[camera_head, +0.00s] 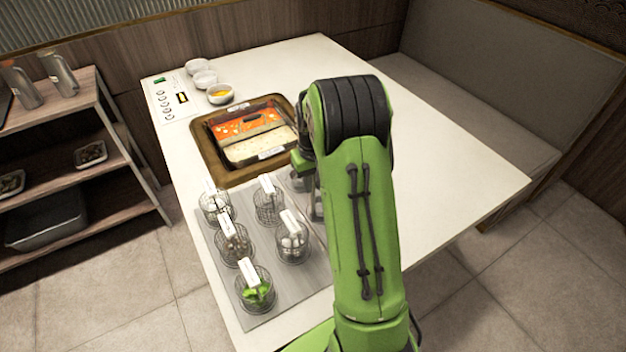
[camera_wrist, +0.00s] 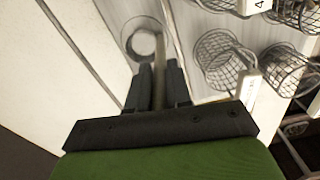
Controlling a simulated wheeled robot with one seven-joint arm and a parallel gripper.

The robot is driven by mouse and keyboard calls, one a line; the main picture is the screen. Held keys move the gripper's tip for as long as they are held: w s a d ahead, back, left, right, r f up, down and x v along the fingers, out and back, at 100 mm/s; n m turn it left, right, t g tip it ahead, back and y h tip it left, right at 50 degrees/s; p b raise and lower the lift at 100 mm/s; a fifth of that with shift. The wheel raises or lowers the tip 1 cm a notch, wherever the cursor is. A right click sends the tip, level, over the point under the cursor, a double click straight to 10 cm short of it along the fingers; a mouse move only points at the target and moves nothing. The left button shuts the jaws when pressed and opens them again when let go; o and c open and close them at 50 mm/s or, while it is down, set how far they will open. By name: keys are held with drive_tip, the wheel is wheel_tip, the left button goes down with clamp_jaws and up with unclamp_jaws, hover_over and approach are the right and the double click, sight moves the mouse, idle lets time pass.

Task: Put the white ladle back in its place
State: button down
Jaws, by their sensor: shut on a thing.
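My gripper (camera_wrist: 158,72) is shut on the thin pale handle of the white ladle (camera_wrist: 167,35) in the wrist view. A round rim (camera_wrist: 143,45) shows just beyond the fingertips beside the handle; I cannot tell whether it is the ladle's bowl or a holder. In the head view my green arm hides most of my gripper and the ladle, over the right edge of the grey tray (camera_head: 278,295). Several wire baskets with white labels stand on that tray, one with white food (camera_head: 292,245) and one with green food (camera_head: 258,292).
A hot pot (camera_head: 228,180) with red and pale broth sits in a brown frame on the white table (camera_head: 440,190). Small bowls (camera_head: 220,94) and a control panel (camera_head: 172,98) are at the back left. The table's right side is clear. A wooden shelf (camera_head: 75,175) stands left.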

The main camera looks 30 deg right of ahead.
drive_tip(key=shift+f, duration=0.3)
idle(0.5)
drive_tip(key=c, duration=1)
unclamp_jaws()
drive_tip(key=shift+o, duration=0.5)
drive_tip(key=o, duration=0.7)
drive_tip(key=shift+o, duration=0.2)
drive_tip(key=shift+r, duration=0.1)
wheel_tip(320, 180, up, 11)
drive_tip(key=p, duration=0.9)
drive_tip(key=shift+r, duration=0.1)
drive_tip(key=shift+f, duration=0.2)
